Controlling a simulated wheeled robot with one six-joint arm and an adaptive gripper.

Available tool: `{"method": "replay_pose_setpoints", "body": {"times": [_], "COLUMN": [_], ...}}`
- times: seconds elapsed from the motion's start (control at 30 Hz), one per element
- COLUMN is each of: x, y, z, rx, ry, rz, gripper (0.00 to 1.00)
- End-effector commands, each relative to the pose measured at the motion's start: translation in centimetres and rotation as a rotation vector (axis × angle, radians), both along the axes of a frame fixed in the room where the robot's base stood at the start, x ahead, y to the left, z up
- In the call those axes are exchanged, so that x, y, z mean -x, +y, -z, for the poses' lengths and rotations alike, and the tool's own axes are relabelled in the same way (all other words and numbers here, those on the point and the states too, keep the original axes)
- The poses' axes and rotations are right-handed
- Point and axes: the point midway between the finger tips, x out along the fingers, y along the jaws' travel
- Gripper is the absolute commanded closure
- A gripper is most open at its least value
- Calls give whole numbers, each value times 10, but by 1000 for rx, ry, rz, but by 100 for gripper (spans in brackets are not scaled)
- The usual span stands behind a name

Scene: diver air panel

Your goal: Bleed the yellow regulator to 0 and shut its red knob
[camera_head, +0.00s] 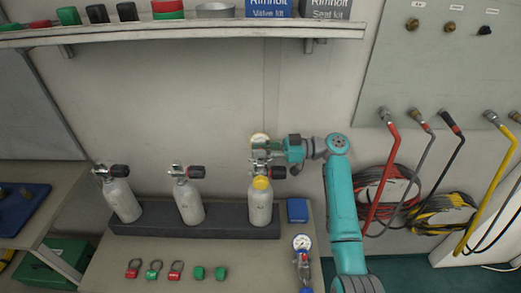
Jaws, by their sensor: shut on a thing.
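A grey cylinder (260,205) with a yellow collar (261,183) stands upright in the dark rack at the right end. A pale round gauge (260,139) shows just above its valve, probably part of the yellow regulator; its reading is too small to tell. My teal gripper (266,149) comes from the right and is shut at the regulator just below the gauge, hiding most of its body. A black valve knob (279,172) sticks out to the right below my gripper. I cannot make out the regulator's red knob.
Two more cylinders (122,200) (189,202) stand left in the rack (150,226). A second regulator with a gauge (302,243) lies front right by a blue box (297,210). Red and green tags lie in front. A shelf (180,31) hangs above; hoses (388,170) hang right.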

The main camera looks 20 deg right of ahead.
Motion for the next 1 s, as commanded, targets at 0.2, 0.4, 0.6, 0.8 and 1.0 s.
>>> {"method": "replay_pose_setpoints", "body": {"times": [0.2,0.4,0.6,0.8,1.0], "x": [0,0,0,0,0], "y": [0,0,0,0,0], "z": [0,1,1,1,1], "rx": [1,2,2,1,2], "ry": [1,1,1,2,1], "rz": [-86,-119,-123,-123,-122], "gripper": [100,100,100,100,53]}}
